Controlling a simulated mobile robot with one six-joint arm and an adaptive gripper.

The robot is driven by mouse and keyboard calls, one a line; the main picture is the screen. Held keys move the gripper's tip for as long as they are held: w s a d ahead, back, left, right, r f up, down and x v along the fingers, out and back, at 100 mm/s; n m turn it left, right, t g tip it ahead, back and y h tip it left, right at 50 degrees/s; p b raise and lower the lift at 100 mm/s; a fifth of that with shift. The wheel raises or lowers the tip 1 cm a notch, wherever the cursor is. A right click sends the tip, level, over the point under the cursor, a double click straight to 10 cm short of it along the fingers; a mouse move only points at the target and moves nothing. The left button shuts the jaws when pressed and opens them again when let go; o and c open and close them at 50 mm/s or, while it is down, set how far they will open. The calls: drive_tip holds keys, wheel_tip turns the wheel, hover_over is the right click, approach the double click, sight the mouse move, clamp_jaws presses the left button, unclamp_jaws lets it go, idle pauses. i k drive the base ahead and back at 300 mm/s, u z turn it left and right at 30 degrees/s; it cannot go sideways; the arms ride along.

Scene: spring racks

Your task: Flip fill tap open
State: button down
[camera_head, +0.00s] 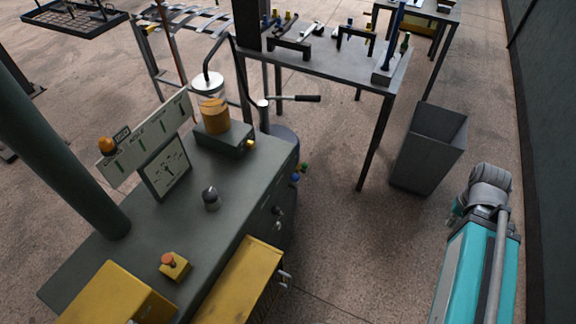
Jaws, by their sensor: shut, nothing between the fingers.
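A lever with a black grip (307,98) sticks out to the right from an upright silver fitting (263,105) behind the grey bench. Small coloured knobs (297,176) sit low at the bench's right end, and small dark fittings (278,212) are on its front face. I cannot tell which of these is the fill tap, or whether it is open or shut. My gripper is not clearly visible; only teal and grey parts of my own body show at the lower right.
The grey bench (235,187) carries an amber jar, a sign board and a yellow button box (174,267). A yellow drawer (240,283) juts from its front. A tool table (330,66) and a grey bin (430,150) stand behind. Floor between bench and bin is clear.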

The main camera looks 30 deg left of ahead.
sight(304, 166)
drive_tip(key=u, duration=0.25)
drive_tip(key=i, duration=0.5)
drive_tip(key=u, duration=0.45)
drive_tip(key=k, duration=0.9)
drive_tip(key=u, duration=0.15)
drive_tip(key=i, duration=0.85)
